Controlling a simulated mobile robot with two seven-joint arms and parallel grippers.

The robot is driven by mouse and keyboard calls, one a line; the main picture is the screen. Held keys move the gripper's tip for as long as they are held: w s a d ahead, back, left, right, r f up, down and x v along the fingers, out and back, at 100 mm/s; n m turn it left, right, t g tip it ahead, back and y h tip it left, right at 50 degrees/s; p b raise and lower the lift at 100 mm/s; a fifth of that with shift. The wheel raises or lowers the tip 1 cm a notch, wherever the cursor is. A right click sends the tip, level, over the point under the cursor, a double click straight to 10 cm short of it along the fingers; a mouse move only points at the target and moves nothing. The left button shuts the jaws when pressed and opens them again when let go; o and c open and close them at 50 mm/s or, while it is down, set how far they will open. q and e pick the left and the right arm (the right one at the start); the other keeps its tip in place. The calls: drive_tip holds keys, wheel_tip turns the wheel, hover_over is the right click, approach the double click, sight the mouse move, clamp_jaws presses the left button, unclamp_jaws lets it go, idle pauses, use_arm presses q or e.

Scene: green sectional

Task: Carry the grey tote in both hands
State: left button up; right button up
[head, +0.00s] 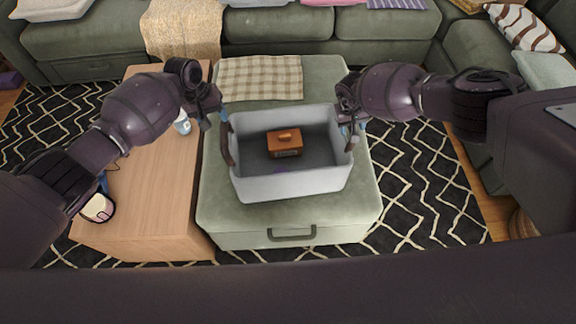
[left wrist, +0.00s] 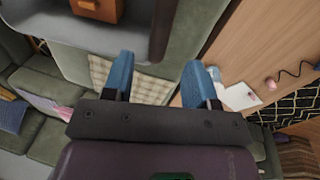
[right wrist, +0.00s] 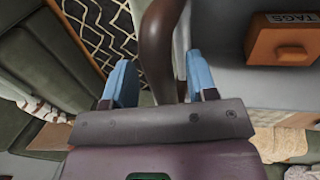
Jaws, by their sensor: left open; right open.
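The grey tote (head: 290,185) stands upright on the green ottoman, with a dark brown handle on each short side. Inside lie an orange-brown box (head: 284,143) and a small purple thing (head: 281,170), mostly hidden. My left gripper (head: 214,118) is open beside the tote's left end, near the left handle (head: 227,142); in the left wrist view this handle (left wrist: 163,28) lies ahead, between the finger lines. My right gripper (head: 350,130) is open at the right end; in the right wrist view the right handle (right wrist: 157,50) shows between the blue fingers, contact unclear.
The ottoman (head: 290,222) supports the tote, with a checked cloth (head: 260,78) behind it. Green sofa seats (head: 385,25) line the back and right.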

drive_tip(key=shift+r, duration=0.1)
use_arm(q)
drive_tip(key=r, duration=0.3)
drive_tip(key=shift+a+r, duration=0.35)
drive_tip(key=shift+a, duration=0.05)
use_arm(e)
wheel_tip(320, 180, up, 12)
drive_tip(key=a, duration=0.2)
drive_tip(key=shift+s+a+f, duration=0.15)
drive_tip(key=shift+s+f, duration=0.05)
drive_tip(key=shift+s, duration=0.05)
use_arm(q)
drive_tip(key=shift+s, duration=0.1)
